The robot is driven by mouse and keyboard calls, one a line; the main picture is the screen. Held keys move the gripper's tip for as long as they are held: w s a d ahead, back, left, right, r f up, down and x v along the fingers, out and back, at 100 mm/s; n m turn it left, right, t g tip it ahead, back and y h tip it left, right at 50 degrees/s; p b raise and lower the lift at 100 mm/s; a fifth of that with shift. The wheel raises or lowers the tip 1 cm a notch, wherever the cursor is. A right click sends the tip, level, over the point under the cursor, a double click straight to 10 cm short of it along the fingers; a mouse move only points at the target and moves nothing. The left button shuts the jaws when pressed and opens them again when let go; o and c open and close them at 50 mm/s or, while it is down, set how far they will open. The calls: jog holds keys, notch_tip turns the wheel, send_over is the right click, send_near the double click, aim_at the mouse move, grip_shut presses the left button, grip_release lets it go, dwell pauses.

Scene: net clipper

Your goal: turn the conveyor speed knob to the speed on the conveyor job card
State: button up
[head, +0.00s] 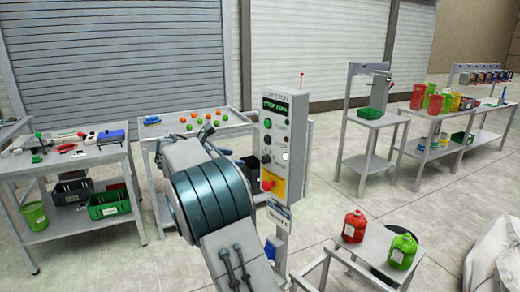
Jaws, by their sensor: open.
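The grey conveyor control box (293,135) stands on a post at the centre of the head view. Its front has a lit green-text display (274,106), several buttons, a dark knob (266,158) and a red stop button (268,186) on a yellow plate. A white card (280,216) hangs below the box; its writing is too small to read. My gripper (250,161) shows only in small part, just left of the box front at about knob height, and appears open. My arm hides most of it. I cannot tell whether it touches the knob.
A table with tools (75,150) and bins stands at left. A bench with coloured balls (232,118) is behind my arm. A low stand with a red jug (354,226) and a green jug (402,251) is at lower right. More benches stand at back right.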

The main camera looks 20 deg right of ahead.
aim_at(263, 160)
jog(key=p+x, duration=0.3)
jog(key=x, duration=1)
jog(key=shift+w+d, duration=0.2)
jog(key=shift+d, duration=0.15)
jog(key=shift+f, duration=0.1)
jog(key=c, duration=1)
